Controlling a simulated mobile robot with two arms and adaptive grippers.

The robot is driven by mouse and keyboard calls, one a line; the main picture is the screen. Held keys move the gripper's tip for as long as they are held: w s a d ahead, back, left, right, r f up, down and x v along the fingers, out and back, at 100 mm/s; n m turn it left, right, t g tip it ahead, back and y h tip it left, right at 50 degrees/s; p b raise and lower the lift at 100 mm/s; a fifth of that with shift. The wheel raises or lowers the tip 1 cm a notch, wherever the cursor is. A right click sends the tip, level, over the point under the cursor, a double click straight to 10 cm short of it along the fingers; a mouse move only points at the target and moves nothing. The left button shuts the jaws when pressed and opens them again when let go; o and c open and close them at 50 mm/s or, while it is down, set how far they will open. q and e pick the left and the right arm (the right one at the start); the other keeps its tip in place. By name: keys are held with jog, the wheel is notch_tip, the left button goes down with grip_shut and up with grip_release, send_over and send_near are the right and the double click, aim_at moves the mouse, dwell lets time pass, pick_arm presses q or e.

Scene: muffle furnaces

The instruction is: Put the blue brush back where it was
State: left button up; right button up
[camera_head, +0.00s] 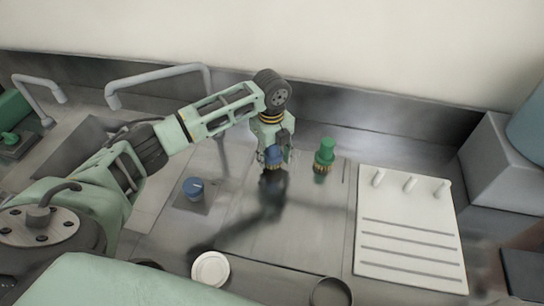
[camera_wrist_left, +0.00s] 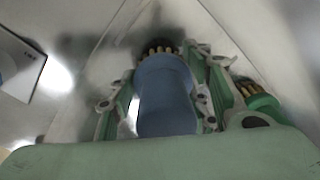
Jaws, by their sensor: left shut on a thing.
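The blue brush (camera_head: 273,155) is held in my left gripper (camera_head: 272,152), which points down over the metal counter. In the left wrist view the blue brush (camera_wrist_left: 165,95) sits between the two fingers of my left gripper (camera_wrist_left: 165,100), with its tan bristles facing away from the camera. The head view shows a dark shadow below it; I cannot tell whether the bristles touch the counter. A green brush (camera_head: 324,155) stands upright just to the right, and it also shows in the left wrist view (camera_wrist_left: 258,98). My right gripper is not in view.
A white rack (camera_head: 410,240) with pegs and slots lies to the right. A blue knob (camera_head: 194,188) sits on a small plate to the left. A white round dish (camera_head: 210,269) and a dark ring (camera_head: 331,293) are at the front. Faucets stand at the left.

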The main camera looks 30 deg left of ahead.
pick_arm(q)
jog(key=shift+f, duration=0.9)
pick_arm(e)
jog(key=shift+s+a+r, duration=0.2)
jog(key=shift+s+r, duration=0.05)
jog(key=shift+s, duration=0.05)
pick_arm(q)
jog(key=shift+f, duration=0.15)
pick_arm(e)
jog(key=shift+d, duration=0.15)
pick_arm(q)
jog(key=o, duration=1.2)
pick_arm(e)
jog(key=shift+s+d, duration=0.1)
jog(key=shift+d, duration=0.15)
pick_arm(q)
notch_tip(320, 180, up, 11)
jog(key=shift+s+r+b, duration=0.1)
jog(key=shift+b, duration=0.6)
jog(key=shift+r, duration=0.5)
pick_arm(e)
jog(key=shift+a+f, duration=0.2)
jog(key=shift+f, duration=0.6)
